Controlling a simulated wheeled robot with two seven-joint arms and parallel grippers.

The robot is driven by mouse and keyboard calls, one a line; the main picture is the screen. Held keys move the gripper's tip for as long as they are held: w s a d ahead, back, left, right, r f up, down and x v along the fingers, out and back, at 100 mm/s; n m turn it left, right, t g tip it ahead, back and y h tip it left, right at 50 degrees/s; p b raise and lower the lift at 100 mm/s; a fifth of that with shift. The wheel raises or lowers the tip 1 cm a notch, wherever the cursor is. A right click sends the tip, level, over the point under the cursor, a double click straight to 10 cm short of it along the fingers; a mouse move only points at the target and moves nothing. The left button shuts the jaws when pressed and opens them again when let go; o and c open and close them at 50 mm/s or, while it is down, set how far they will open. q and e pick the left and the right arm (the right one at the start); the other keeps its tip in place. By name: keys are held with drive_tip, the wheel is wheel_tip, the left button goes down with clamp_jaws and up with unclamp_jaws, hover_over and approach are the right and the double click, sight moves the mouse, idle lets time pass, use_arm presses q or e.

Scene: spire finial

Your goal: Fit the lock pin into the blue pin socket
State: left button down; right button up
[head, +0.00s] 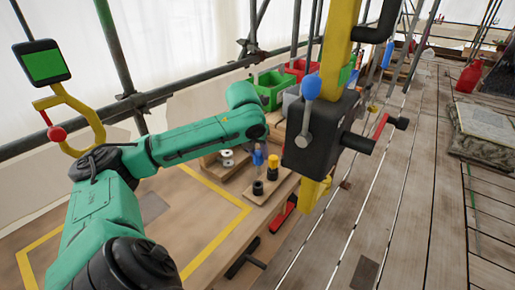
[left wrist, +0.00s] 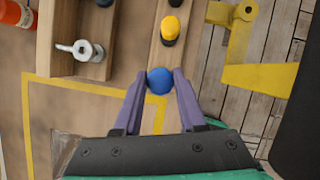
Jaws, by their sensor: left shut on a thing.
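In the left wrist view a round blue head (left wrist: 159,80) sits between the two purple fingers of my left gripper (left wrist: 160,88), which is shut on it. I take it for the head of the lock pin; its shaft is hidden below. In the head view the blue head (head: 258,157) shows small, at the end of my green arm, above a dark round piece (head: 258,188) on a wooden strip (head: 268,193). A yellow-topped black piece (head: 272,165) stands beside it. I cannot make out a blue pin socket for sure. My right gripper is not in view.
Green (head: 268,87) and red (head: 300,70) bins stand behind. The taped bench area (head: 185,215) is mostly clear.

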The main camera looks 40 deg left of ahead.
sight(258, 160)
use_arm(q)
drive_tip(key=shift+f+b, duration=0.7)
drive_tip(key=shift+f, duration=0.95)
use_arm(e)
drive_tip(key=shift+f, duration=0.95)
use_arm(q)
drive_tip(key=shift+r+p, duration=0.15)
drive_tip(key=shift+p, duration=0.3)
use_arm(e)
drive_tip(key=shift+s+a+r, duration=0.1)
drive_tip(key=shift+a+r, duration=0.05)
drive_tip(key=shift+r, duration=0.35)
use_arm(q)
drive_tip(key=shift+s+p, duration=0.1)
drive_tip(key=shift+p, duration=0.55)
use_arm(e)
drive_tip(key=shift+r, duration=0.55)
